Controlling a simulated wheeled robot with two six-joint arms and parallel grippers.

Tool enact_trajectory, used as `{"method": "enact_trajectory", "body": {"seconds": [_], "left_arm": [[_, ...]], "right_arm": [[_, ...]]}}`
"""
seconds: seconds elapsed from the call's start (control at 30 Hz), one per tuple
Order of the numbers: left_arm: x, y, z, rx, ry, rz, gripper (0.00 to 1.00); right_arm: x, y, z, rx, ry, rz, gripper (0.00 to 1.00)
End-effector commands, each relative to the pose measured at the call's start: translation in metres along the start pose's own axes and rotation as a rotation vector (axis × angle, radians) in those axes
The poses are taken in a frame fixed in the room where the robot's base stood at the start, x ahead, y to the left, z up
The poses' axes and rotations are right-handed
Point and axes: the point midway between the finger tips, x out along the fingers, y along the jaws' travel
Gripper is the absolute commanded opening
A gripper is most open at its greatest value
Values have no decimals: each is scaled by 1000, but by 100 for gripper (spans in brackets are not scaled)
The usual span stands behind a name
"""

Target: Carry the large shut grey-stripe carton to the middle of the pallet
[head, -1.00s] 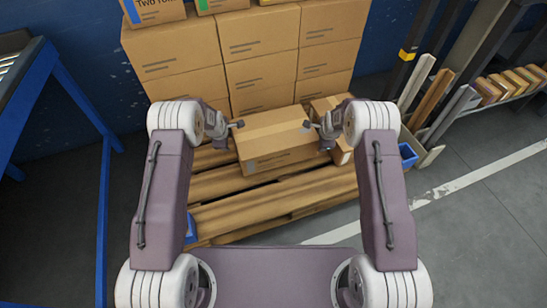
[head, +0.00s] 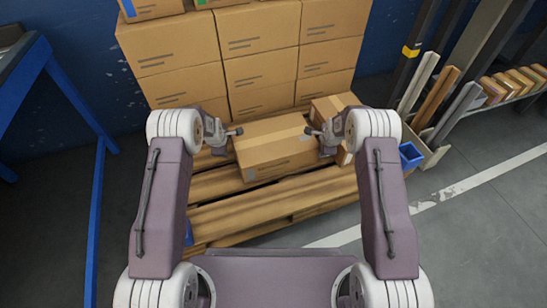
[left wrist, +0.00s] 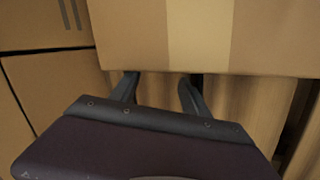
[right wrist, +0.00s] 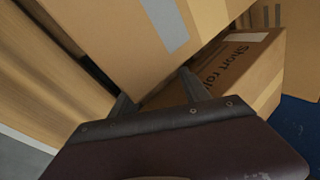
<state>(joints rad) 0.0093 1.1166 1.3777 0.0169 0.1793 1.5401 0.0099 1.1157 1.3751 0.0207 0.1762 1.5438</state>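The large shut carton (head: 275,150) is brown with pale tape and a grey mark on its near side. It is between my two grippers, above the wooden pallet (head: 270,211), in front of the stacked cartons. I cannot tell whether it touches the planks. My left gripper (head: 236,131) is at its left end; in the left wrist view its fingers (left wrist: 160,85) are apart, at the lower edge of the taped end. My right gripper (head: 311,131) is at the right end; in the right wrist view its fingers (right wrist: 156,92) are apart, just below the carton's grey stripe (right wrist: 165,22).
A smaller "Short roll" carton (right wrist: 240,68) stands close behind my right gripper. Stacked cartons (head: 262,80) fill the pallet's back. A blue bin (head: 410,155) and leaning boards stand at right, a blue frame (head: 75,100) at left. The front planks are bare.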

Motion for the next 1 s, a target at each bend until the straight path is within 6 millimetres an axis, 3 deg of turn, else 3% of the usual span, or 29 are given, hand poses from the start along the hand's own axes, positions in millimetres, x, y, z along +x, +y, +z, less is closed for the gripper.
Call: {"method": "enact_trajectory", "body": {"seconds": [0.1,0.2,0.27,0.33,0.67,0.77,1.0], "left_arm": [[-1,0,-10,-4,6,1,55],[-1,1,-11,-4,6,2,76],[-1,1,-11,-5,6,2,76],[-1,1,-11,-6,6,2,76],[-3,1,-12,-8,7,3,76],[-17,2,-12,-8,7,5,76],[-79,2,-11,-7,7,6,76]], "right_arm": [[-1,0,-10,2,6,1,55],[0,1,-11,1,6,2,55],[0,1,-11,1,6,2,57],[0,1,-11,1,7,3,76],[0,1,-12,0,7,4,76],[0,1,-12,0,7,4,76],[0,2,-12,0,7,4,76]]}}
